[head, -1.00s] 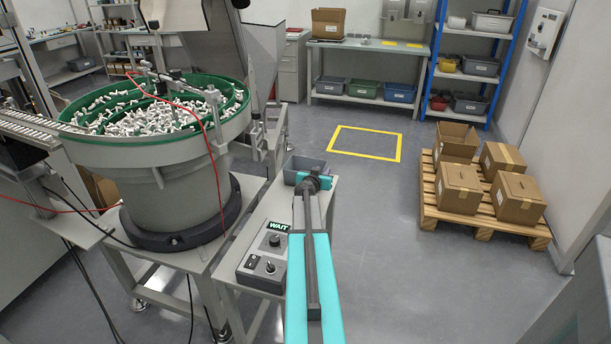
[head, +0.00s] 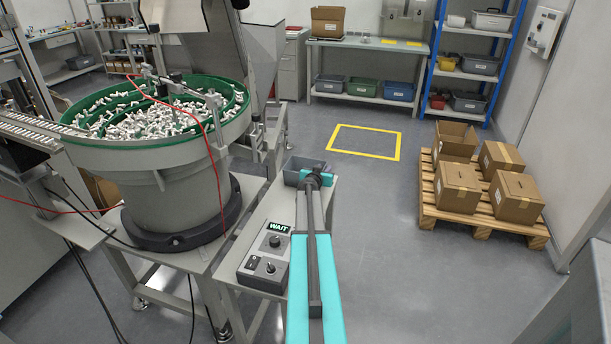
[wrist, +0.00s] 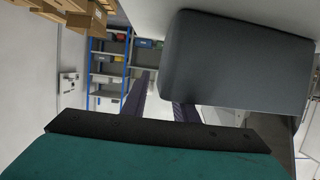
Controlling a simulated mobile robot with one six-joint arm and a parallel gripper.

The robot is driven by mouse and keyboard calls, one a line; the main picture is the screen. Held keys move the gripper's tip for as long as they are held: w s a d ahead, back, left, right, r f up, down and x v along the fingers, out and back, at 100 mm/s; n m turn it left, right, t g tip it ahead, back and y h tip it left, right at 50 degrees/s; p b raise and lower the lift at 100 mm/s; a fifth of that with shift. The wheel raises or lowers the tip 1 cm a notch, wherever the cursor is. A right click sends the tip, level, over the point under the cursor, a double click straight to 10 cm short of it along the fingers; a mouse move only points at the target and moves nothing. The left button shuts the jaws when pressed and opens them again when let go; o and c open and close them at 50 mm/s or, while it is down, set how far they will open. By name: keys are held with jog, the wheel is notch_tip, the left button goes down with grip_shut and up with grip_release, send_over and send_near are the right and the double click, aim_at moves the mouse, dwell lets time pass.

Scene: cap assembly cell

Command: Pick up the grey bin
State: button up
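The grey bin (head: 291,178) stands at the far end of the narrow bench, partly hidden behind my gripper in the head view. In the wrist view the bin (wrist: 235,62) is large and close at the upper right. My gripper (wrist: 160,105) is open there, with two dark fingers apart. The left finger lies left of the bin's edge; the tip of the right finger is hidden at the bin's lower edge. I cannot tell whether either finger touches the bin. In the head view the fingers are hidden by my arm.
A control box (head: 266,262) with a WAIT display sits on the bench (head: 239,300) left of my arm. A green-rimmed bowl feeder (head: 160,150) full of white parts stands further left. A pallet (head: 470,220) with cardboard boxes is at right. The floor between is clear.

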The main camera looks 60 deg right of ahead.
dwell(0.4)
grip_shut()
jog(key=shift+r, duration=0.15)
jog(key=shift+r, duration=1.7)
jog(key=f+b+v, duration=0.1)
jog(key=b+v, duration=0.1)
jog(key=v, duration=0.6)
jog(key=a+f+b+v, duration=0.1)
jog(key=f+b+v, duration=0.1)
jog(key=v, duration=0.5)
jog(key=shift+s+a, duration=0.3)
jog(key=shift+s, duration=0.05)
